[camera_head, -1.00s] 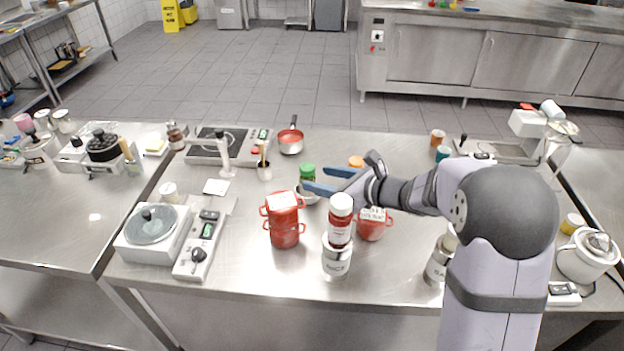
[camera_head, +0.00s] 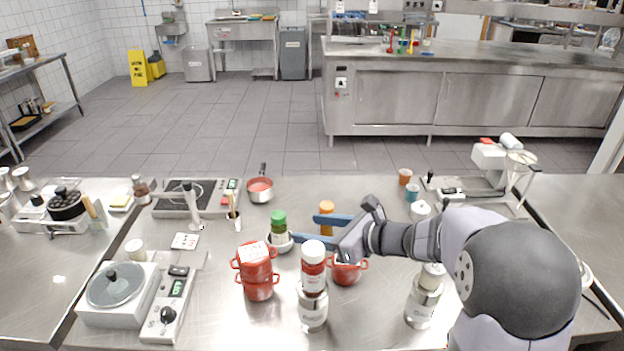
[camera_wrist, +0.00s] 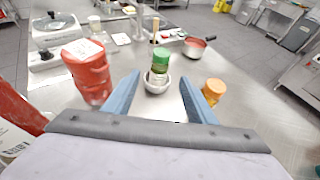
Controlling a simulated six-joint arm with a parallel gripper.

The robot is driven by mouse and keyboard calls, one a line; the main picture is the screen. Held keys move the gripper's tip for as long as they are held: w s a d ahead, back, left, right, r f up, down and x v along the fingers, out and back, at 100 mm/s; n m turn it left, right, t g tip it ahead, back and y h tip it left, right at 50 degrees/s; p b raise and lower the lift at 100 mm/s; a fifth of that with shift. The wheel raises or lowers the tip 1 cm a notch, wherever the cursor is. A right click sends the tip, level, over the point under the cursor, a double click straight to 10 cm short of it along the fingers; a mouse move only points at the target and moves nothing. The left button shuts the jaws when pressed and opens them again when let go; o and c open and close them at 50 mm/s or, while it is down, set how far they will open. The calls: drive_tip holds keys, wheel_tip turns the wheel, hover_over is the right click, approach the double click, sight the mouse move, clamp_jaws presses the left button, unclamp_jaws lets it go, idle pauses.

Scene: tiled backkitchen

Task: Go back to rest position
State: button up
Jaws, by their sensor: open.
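My gripper (camera_head: 318,228) is open, its two blue fingers apart and nothing held between them. In the head view it hangs over the middle of the steel table (camera_head: 225,312), reaching left from my arm. In the wrist view the fingers (camera_wrist: 160,97) point forward at a green-capped bottle (camera_wrist: 160,60), which stands in a small white bowl (camera_wrist: 157,84) beyond the tips. An orange-capped bottle (camera_wrist: 214,88) stands just right of the right finger.
Stacked red pots (camera_head: 257,272) stand left of my gripper. A red-and-white bottle on a steel canister (camera_head: 313,306) and another red pot (camera_head: 347,272) stand in front of it. A steel canister (camera_head: 423,302) is near my arm. A red saucepan (camera_head: 260,190) stands farther back.

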drive_tip(key=w+d+r+m+t+h+p, duration=0.1)
drive_tip(key=w+d+r+m+t+h, duration=0.15)
drive_tip(key=m, duration=0.45)
drive_tip(key=w+d+r+m+t+h+p, duration=0.1)
drive_tip(key=d+m+h, duration=0.25)
drive_tip(key=m, duration=0.25)
drive_tip(key=s+d+f+m+g+h+p, duration=0.1)
drive_tip(key=s+d+m+g+h+p, duration=0.35)
drive_tip(key=m, duration=1.15)
drive_tip(key=s+f+m+g, duration=0.1)
drive_tip(key=s+f+m, duration=0.1)
drive_tip(key=s+m, duration=0.3)
drive_tip(key=s+d+f+m+g, duration=0.1)
drive_tip(key=s+f+m+g, duration=0.1)
drive_tip(key=s+m, duration=0.3)
drive_tip(key=s+d+f+m+g, duration=0.1)
drive_tip(key=s+f+m, duration=0.2)
drive_tip(key=s+m, duration=0.3)
drive_tip(key=shift+s+f, duration=0.2)
drive_tip(key=shift+s, duration=1)
drive_tip(key=s+f+m+g+b, duration=0.1)
drive_tip(key=s+f+g, duration=0.2)
drive_tip(key=s, duration=0.5)
drive_tip(key=shift+d+f, duration=0.35)
drive_tip(key=shift+f, duration=0.05)
